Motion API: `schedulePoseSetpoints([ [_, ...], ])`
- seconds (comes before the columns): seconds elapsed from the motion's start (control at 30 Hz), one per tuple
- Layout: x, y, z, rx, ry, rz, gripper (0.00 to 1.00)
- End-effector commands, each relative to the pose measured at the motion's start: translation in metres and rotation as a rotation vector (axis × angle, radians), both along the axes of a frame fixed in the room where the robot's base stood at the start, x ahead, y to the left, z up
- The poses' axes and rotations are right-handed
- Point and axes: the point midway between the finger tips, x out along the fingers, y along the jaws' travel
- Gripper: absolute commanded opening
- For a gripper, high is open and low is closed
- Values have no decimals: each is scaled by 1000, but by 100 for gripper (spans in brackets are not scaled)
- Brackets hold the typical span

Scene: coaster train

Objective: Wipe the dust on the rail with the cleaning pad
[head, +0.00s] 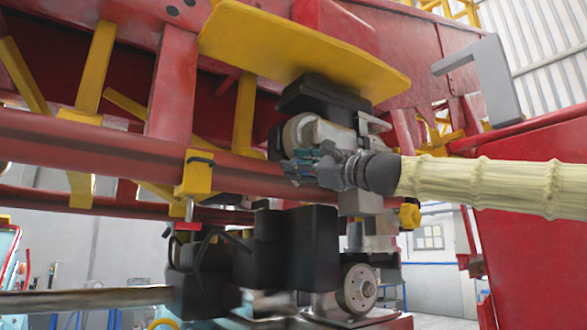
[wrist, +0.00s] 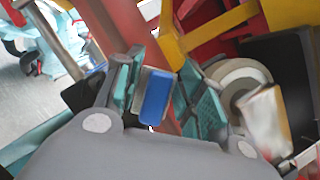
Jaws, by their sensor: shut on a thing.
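My gripper (head: 296,168) is at the end of my arm, which reaches in from the right beside the red rail (head: 95,138). In the wrist view its two teal-padded fingers (wrist: 163,95) are shut on the cleaning pad (wrist: 155,98), a small blue block with a pale grey-beige side. In the head view I cannot make out the pad at the fingers. The rail is a red tube crossing from the left to behind the gripper. I cannot tell whether the pad touches the rail. No dust patch shows clearly.
A wheel assembly (head: 305,132) sits right behind my gripper, under a yellow plate (head: 300,50). Black boxes (head: 295,245) and a lower wheel (head: 357,288) are below. A grey bracket (head: 497,85) rises at the right.

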Motion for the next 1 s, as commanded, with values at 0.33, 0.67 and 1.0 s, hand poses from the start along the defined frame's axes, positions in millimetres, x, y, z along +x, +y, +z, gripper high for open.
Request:
schedulePoseSetpoints([
  [0.33,-9,-6,0,0,0,0,20],
  [0.67,-13,-10,0,0,-1,0,20],
  [1.0,-32,-23,0,0,-1,0,20],
])
